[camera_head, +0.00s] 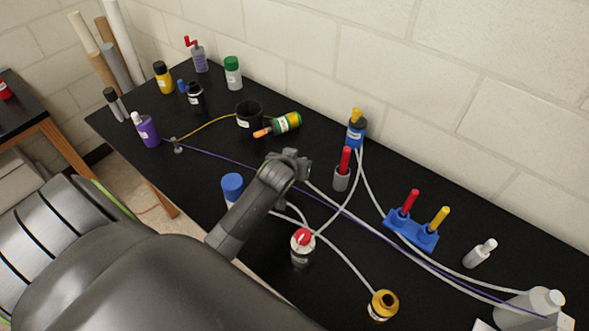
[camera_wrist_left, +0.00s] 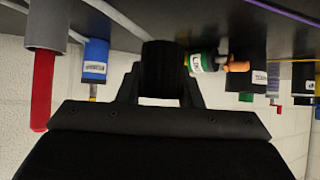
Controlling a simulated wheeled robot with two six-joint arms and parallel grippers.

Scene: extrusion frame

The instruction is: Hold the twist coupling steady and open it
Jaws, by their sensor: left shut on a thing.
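My left gripper (camera_head: 296,161) reaches over the middle of the black bench. In the left wrist view, its two fingers (camera_wrist_left: 160,90) are shut on a black ribbed cylinder (camera_wrist_left: 160,68), which looks like the twist coupling. In the head view the coupling is mostly hidden by the gripper, and I cannot tell its two halves apart. A pale hose (camera_head: 340,208) runs from beside the gripper towards the lower right. My right gripper is in neither view.
Close by stand a grey holder with a red handle (camera_head: 342,178), a blue-capped bottle (camera_head: 232,185), a black cup (camera_head: 249,118) and a tipped green bottle (camera_head: 287,122). A blue rack (camera_head: 412,232) and crossing hoses lie to the right. The wall bounds the back.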

